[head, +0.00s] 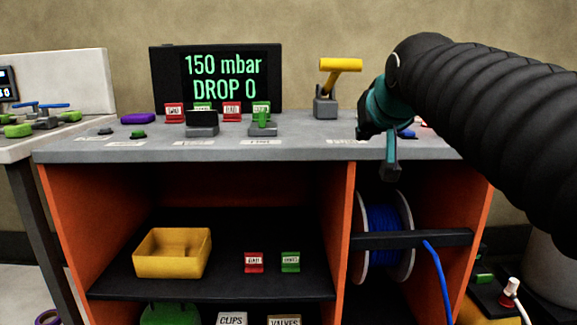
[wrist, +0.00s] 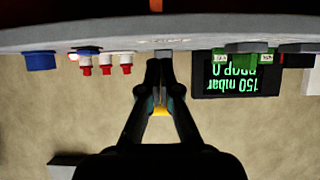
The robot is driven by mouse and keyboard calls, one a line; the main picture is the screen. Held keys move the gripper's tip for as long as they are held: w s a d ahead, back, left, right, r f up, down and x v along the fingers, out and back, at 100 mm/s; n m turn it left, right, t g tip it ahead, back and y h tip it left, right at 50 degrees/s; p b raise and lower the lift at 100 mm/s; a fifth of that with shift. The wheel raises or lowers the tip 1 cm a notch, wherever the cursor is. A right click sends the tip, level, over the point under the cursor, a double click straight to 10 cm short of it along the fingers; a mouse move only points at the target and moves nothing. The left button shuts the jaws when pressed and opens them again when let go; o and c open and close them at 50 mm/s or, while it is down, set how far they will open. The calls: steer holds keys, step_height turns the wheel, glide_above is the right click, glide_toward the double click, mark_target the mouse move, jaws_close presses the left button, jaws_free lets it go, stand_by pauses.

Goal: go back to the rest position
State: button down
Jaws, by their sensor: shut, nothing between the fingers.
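My gripper (head: 390,169) is at the right of the head view, at the end of my black ribbed arm. It is just in front of the bench's front edge, with its fingertips pointing down past the worktop. In the wrist view my gripper (wrist: 160,66) has its two dark fingers together at the tips, with nothing held. The wrist picture is upside down. The grey worktop (head: 300,150) is close to the fingertips; whether they touch it cannot be told.
A yellow-handled lever (head: 340,66) stands at the back of the worktop, left of my arm. A display (head: 160,80) reads "150 mbar DROP 0". Below are a yellow bin (head: 172,253) and a blue cable reel (head: 384,235). A side table (head: 18,150) stands left.

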steer(key=s+d+f+g+p, duration=0.1)
steer(key=s+f+g+p, duration=0.2)
steer(key=s+f, duration=2)
step_height(320, 180, down, 4)
steer(key=g, duration=0.3)
steer(key=shift+s+g+p, duration=0.3)
steer(key=shift+s+p, duration=0.05)
steer(key=shift+s, duration=0.05)
